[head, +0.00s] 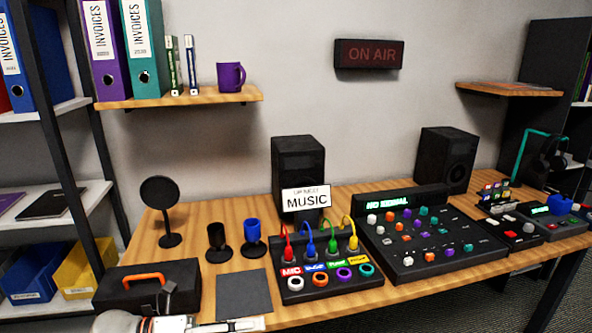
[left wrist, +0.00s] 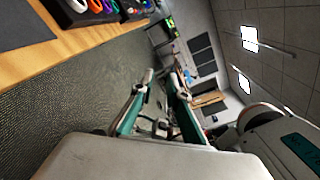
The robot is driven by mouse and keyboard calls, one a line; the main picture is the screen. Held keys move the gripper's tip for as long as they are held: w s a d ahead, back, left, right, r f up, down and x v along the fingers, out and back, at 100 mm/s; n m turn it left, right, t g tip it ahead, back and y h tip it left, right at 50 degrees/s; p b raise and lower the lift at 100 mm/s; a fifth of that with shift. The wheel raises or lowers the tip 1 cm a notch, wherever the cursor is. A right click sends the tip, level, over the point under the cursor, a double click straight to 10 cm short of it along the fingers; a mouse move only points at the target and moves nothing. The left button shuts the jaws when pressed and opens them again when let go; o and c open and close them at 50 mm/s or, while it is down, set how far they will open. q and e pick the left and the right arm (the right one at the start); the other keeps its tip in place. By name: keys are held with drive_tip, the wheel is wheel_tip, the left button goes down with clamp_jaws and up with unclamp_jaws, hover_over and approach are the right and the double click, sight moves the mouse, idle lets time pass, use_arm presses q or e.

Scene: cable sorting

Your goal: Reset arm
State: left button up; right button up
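My left gripper (head: 245,324) shows at the bottom edge of the head view, in front of the desk and below the grey mat. In the left wrist view its two teal-sided fingers (left wrist: 161,82) stand apart with nothing between them, so it is open and empty. My right gripper is in neither view. A black cable box (head: 318,293) on the desk has red, blue, green and yellow plugs standing in it above coloured labels. A row of coloured rings runs along its front. A white MUSIC sign (head: 306,199) stands behind it.
The wooden desk (head: 349,310) also holds a mixer (head: 452,268), two speakers, a black case (head: 118,292) with an orange handle, two cups and a round black stand. A grey mat (head: 243,293) lies left of the box. The left wrist view shows open floor (left wrist: 75,105) beside the desk.

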use_arm(q)
drive_tip(key=s+a+f+n+t+y+p, duration=0.25)
drive_tip(key=f+n+t+y, duration=0.3)
drive_tip(key=n, duration=0.85)
drive_tip(key=s+a+f+n+t+y+p, duration=0.1)
drive_tip(key=a+f+n+t+y, duration=0.5)
drive_tip(key=n, duration=0.8)
drive_tip(key=s+a+f+n+g+y+p, duration=0.1)
drive_tip(key=s+a+f+n+g+y, duration=0.1)
drive_tip(key=s+f+n, duration=0.7)
drive_tip(key=s+f+g+y, duration=0.1)
drive_tip(key=s+f+g, duration=0.1)
drive_tip(key=s+f, duration=0.2)
drive_tip(key=shift+s+a+g, duration=0.3)
drive_tip(key=shift+s+g, duration=0.05)
drive_tip(key=shift+s, duration=0.8)
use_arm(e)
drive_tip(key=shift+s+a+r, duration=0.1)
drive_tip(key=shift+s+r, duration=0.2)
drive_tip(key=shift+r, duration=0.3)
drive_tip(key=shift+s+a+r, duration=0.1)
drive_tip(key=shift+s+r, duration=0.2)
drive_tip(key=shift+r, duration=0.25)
use_arm(q)
drive_tip(key=shift+f, duration=0.1)
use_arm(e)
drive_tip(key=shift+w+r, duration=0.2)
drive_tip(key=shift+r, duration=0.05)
